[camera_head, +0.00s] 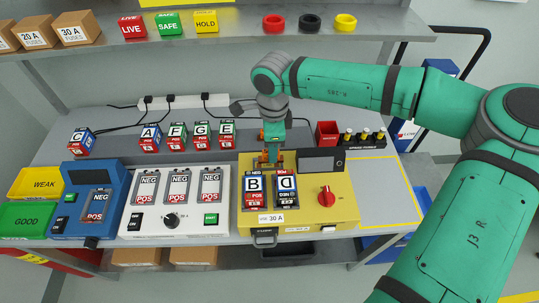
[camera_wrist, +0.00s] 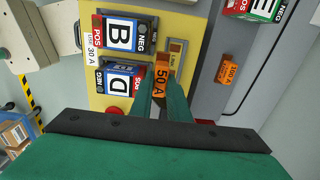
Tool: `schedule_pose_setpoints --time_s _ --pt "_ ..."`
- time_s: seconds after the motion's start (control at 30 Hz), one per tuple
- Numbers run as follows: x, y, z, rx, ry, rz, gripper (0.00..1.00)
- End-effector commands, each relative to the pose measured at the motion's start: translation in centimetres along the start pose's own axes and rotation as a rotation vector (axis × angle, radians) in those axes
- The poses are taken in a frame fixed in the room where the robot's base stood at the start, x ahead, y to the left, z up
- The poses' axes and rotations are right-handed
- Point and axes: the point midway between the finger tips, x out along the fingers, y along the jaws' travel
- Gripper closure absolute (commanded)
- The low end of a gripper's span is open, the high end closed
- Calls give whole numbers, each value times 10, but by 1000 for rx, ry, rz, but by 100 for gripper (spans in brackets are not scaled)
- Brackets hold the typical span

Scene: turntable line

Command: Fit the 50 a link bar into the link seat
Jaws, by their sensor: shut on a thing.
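The orange 50 A link bar (camera_wrist: 162,77) is between the green fingers of my gripper (camera_wrist: 161,92), which is shut on it. In the head view my gripper (camera_head: 269,158) is low at the back edge of the yellow box (camera_head: 335,215), behind blocks B (camera_head: 254,191) and D (camera_head: 286,190). In the wrist view a small labelled plate (camera_wrist: 177,48) on the yellow box lies just beyond the bar and appears to belong to the link seat. The bar and my fingers hide part of this spot. I cannot tell whether the bar touches the seat.
An orange 100 A bar (camera_wrist: 228,70) lies on the grey bench beside the yellow box. A dark display (camera_head: 320,162) and red knob (camera_head: 326,196) are right of my gripper. Several lettered blocks, including E (camera_head: 227,133), stand behind to the left. A yellow-outlined area (camera_head: 380,190) is clear.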

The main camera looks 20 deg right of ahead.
Motion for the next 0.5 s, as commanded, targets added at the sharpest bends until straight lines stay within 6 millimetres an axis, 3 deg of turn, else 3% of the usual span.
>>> schedule_pose_setpoints --time_s 0.13,0.37,0.5 --pt "16 -13 5 -1 0 1 100" --pt "26 -22 6 -1 0 -1 100" --pt "44 -25 7 -2 -1 1 100"
